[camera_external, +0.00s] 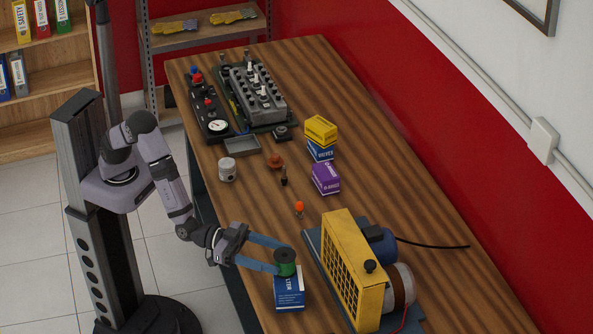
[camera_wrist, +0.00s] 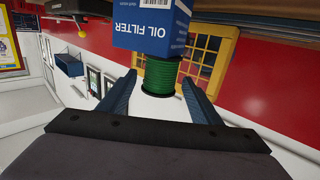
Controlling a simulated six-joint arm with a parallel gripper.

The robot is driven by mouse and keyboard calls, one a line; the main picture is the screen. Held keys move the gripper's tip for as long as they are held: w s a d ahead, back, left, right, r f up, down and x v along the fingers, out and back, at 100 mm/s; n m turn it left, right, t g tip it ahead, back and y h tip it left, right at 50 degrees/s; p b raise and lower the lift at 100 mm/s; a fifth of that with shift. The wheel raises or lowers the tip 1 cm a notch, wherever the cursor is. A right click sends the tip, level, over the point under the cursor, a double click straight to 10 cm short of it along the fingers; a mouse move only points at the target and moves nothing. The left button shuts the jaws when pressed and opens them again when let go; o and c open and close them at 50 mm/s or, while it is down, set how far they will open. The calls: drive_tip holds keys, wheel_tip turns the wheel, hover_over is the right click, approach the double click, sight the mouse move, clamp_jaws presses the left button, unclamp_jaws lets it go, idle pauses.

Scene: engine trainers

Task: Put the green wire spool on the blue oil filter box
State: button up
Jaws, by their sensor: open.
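The green wire spool (camera_external: 286,262) stands upright on top of the blue oil filter box (camera_external: 289,291), near the table's front edge. In the wrist view, which looks upside down, the spool (camera_wrist: 162,76) meets the top face of the box (camera_wrist: 152,28) and seems to rest on it. My gripper (camera_external: 280,256) reaches in from the left, with one blue finger on each side of the spool. It is open; in the wrist view the fingers (camera_wrist: 159,80) stand apart from the spool with gaps on both sides.
A yellow-framed machine (camera_external: 353,268) with a blue motor stands just right of the box. A purple box (camera_external: 326,178), a yellow box (camera_external: 320,129), a white cylinder (camera_external: 227,169) and an orange-topped part (camera_external: 299,208) are farther back. Bare wood (camera_external: 250,215) lies behind my gripper.

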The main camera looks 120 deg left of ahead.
drive_tip(key=shift+s+d+r+b, duration=0.15)
drive_tip(key=shift+s+b, duration=0.3)
drive_tip(key=shift+s, duration=2)
drive_tip(key=s+a+f+g+p, duration=0.1)
drive_tip(key=s+a+g, duration=0.4)
drive_tip(key=s, duration=0.7)
drive_tip(key=s+a+f+g+h+p, duration=0.1)
drive_tip(key=s+a+g+p, duration=0.3)
drive_tip(key=s, duration=0.8)
drive_tip(key=s+a+f+m+g+p, duration=0.1)
drive_tip(key=s+a+g, duration=0.5)
drive_tip(key=s, duration=0.6)
drive_tip(key=shift+s+a+f+g+h+p, duration=0.35)
drive_tip(key=shift+f+g+p, duration=0.35)
drive_tip(key=shift+g+p, duration=0.5)
